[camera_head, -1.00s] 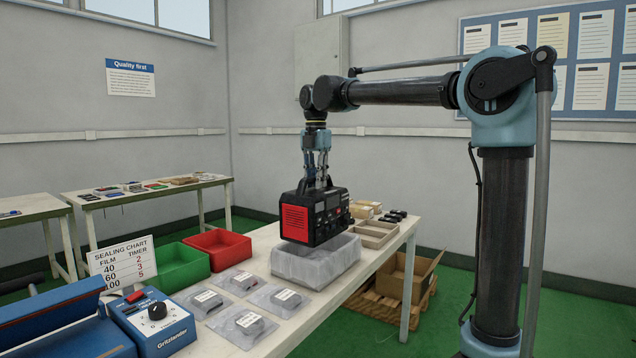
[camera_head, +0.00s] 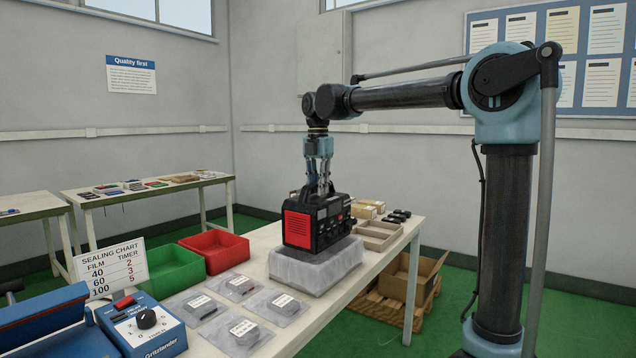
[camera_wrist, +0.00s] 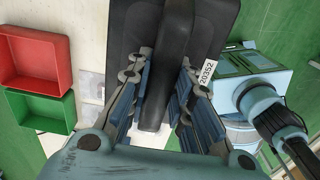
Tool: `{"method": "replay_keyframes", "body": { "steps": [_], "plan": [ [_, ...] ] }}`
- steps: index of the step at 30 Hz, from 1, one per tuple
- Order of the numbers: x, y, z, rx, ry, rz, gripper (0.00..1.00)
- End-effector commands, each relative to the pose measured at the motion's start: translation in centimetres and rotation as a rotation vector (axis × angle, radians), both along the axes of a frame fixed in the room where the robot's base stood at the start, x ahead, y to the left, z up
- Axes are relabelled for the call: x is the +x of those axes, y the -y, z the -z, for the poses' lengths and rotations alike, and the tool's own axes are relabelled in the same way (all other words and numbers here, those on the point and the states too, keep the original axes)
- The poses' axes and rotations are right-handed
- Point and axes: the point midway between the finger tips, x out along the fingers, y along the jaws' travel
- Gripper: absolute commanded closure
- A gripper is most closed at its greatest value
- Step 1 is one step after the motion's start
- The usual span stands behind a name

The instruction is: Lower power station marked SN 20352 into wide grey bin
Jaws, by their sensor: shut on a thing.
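The power station (camera_head: 316,222) is a black box with a red end panel and a top handle. In the wrist view a white label reading 20352 (camera_wrist: 207,72) shows on it. My gripper (camera_head: 319,187) is shut on its handle from above; in the wrist view the fingers (camera_wrist: 160,90) lie on both sides of the handle (camera_wrist: 160,70). The power station is upright over the wide grey bin (camera_head: 318,272), its bottom edge at about the height of the bin's rim. Whether it touches the bin, and the bin's inside, I cannot tell.
A red bin (camera_head: 214,249) and a green bin (camera_head: 178,268) stand left of the grey bin. Several bagged parts (camera_head: 236,286) lie in front. A beige tray (camera_head: 378,235) and small boxes are behind. A blue sealer (camera_head: 145,325) stands at front left.

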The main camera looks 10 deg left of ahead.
Motion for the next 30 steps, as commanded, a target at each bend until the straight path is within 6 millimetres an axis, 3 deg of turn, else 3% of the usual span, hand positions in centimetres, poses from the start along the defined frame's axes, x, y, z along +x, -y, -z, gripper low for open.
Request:
{"method": "replay_keyframes", "body": {
  "steps": [30],
  "plan": [
    [0.0,0.1,8.1,0.000,0.000,0.001,1.00]
  ]
}}
